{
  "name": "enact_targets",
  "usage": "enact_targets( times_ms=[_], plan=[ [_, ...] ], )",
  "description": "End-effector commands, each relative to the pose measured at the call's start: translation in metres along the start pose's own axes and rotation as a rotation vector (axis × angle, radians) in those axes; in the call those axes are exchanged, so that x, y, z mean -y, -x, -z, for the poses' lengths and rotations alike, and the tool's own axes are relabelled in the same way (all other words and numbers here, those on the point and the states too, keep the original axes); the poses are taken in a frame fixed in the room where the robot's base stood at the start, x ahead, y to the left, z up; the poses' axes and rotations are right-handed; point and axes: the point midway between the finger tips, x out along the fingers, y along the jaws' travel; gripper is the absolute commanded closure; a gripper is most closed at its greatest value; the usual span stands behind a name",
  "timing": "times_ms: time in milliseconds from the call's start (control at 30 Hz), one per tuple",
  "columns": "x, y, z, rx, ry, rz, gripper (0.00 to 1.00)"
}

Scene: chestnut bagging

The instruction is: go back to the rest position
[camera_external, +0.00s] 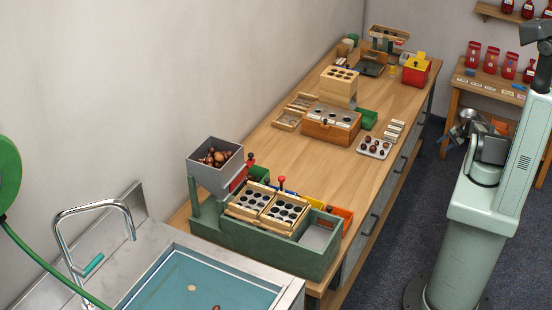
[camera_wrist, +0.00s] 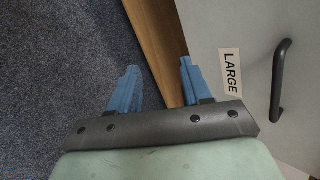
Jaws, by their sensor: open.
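My gripper (camera_wrist: 160,88) shows in the wrist view with its two blue fingers wide apart and nothing between them. Below and past the fingers are dark carpet (camera_wrist: 60,60), a strip of wood (camera_wrist: 157,45) and a pale drawer front with a LARGE label (camera_wrist: 230,72) and a dark handle (camera_wrist: 280,82). In the external view my arm stands at the right on its round base, and the gripper itself lies outside the picture.
A long wooden workbench (camera_external: 330,180) carries a grey bin of chestnuts (camera_external: 200,172), a green sorting frame (camera_external: 255,248), a wooden box (camera_external: 330,127) and a tray of chestnuts (camera_external: 362,147). A sink (camera_external: 170,270) is at the front left.

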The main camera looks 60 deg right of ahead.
Motion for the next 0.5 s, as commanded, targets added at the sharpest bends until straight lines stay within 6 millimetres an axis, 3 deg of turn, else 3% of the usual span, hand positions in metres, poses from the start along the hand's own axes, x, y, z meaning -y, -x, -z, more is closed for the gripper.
enact_targets(
  times_ms=[133, 367, 500],
  plan=[
    [-0.023, -0.022, -0.031, 0.092, 0.065, -0.044, 0.52],
    [-0.035, -0.074, -0.088, 0.217, 0.154, -0.09, 0.52],
    [-0.046, -0.111, -0.136, 0.316, 0.221, -0.124, 0.52]
  ],
)
